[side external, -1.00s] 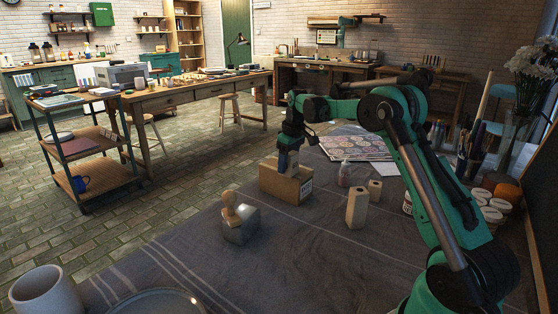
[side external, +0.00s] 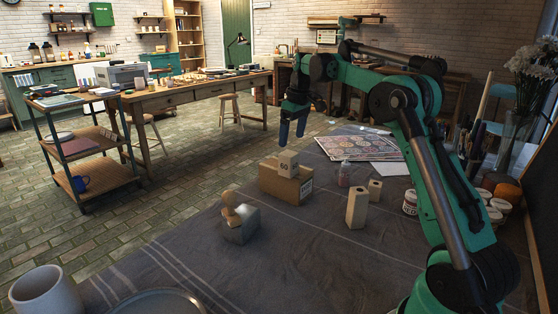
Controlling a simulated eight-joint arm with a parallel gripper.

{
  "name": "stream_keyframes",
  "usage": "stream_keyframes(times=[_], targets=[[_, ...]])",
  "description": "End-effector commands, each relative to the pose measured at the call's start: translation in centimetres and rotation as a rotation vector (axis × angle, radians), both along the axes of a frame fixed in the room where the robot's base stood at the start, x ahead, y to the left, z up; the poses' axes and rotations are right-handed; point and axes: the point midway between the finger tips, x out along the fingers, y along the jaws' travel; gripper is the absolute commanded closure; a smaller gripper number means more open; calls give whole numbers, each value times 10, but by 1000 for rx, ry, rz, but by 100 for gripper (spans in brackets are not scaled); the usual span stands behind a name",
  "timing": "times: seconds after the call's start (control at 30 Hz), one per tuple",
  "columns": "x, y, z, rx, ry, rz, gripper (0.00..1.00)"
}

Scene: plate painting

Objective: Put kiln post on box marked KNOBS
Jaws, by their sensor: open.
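A brown cardboard box (side external: 283,185) stands on the grey cloth in the middle, with a pale label on its right side; I cannot read it. A short, pale, block-like kiln post (side external: 288,162) with a dark mark on its face rests on top of the box. My gripper (side external: 292,140) is open and empty. Its two blue fingers hang above and behind the box, apart from the post.
A grey metal block with wooden pieces (side external: 238,220) sits left of the box. A small bottle (side external: 344,174), a patterned sheet (side external: 358,147) and white jars (side external: 410,203) lie to the right. A pale cup (side external: 45,295) and plate rim (side external: 158,302) are in front.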

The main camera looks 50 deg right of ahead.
Motion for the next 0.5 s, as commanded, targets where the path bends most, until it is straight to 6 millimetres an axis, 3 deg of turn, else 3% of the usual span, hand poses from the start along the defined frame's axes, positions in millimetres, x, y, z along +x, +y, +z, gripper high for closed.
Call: stream_keyframes(times=[0.1, 0.37, 0.5], targets=[[-3, 0, 20, 0, 0, 0, 16], [-6, 1, 39, -1, -2, 1, 16], [-4, 21, 47, -16, -25, 3, 16]])
